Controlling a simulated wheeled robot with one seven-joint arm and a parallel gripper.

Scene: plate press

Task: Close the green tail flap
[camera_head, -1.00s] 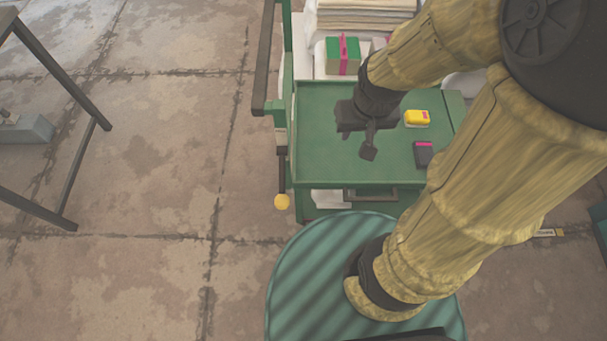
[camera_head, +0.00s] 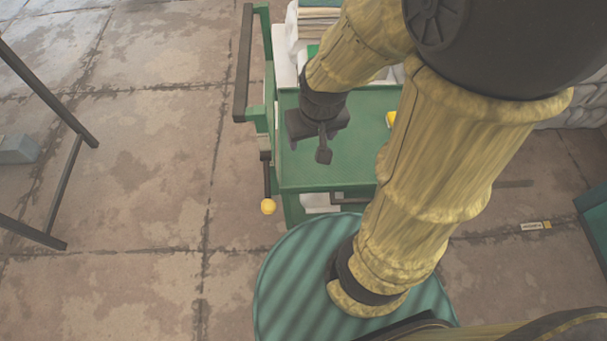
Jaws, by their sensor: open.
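A green cart-like unit stands at top centre, with a flat green panel (camera_head: 330,175) at its near end. I cannot tell whether this panel is the tail flap or the bed beside it. My gripper (camera_head: 323,156) is open and empty, hanging over the left part of the panel. Its fingers point down and toward me. Whether it touches the panel cannot be told. My arm hides the panel's right side.
A yellow knob (camera_head: 268,207) on a dark rod sticks out at the unit's near left corner. A dark handle bar (camera_head: 243,62) runs along its left side. A yellow item (camera_head: 391,119) lies partly hidden. Bare floor (camera_head: 150,170) is clear to the left.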

